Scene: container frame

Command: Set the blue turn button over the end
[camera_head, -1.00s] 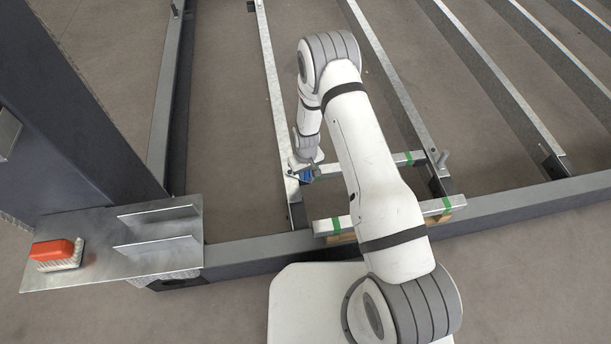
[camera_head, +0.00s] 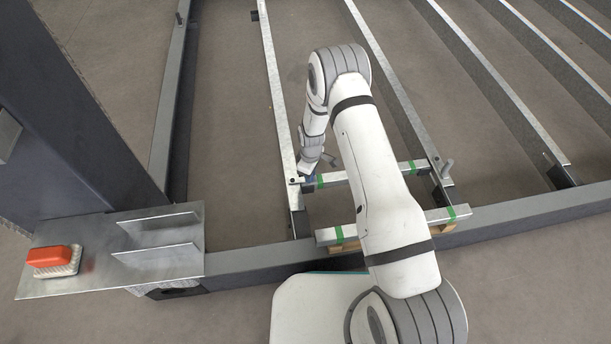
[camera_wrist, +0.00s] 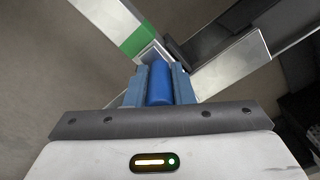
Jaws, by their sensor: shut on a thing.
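The blue turn button (camera_wrist: 160,85) is a rounded upright blue piece between the jaws in the wrist view. My gripper (camera_wrist: 158,82) is shut on it. In the head view my gripper (camera_head: 312,175) is low at the left end of the far crossbar (camera_head: 335,178), beside its green band (camera_head: 320,181). The button is mostly hidden there. In the wrist view the green-banded bar (camera_wrist: 110,22) meets a metal rail (camera_wrist: 232,65) just beyond the jaws. I cannot tell whether the button touches the bar end.
A near crossbar (camera_head: 350,230) with green bands lies across the rails. A grey lever (camera_head: 447,167) stands at the far bar's right end. A metal shelf (camera_head: 90,285) at left holds a red-topped brush (camera_head: 50,256). Long rails (camera_head: 277,90) bound open floor.

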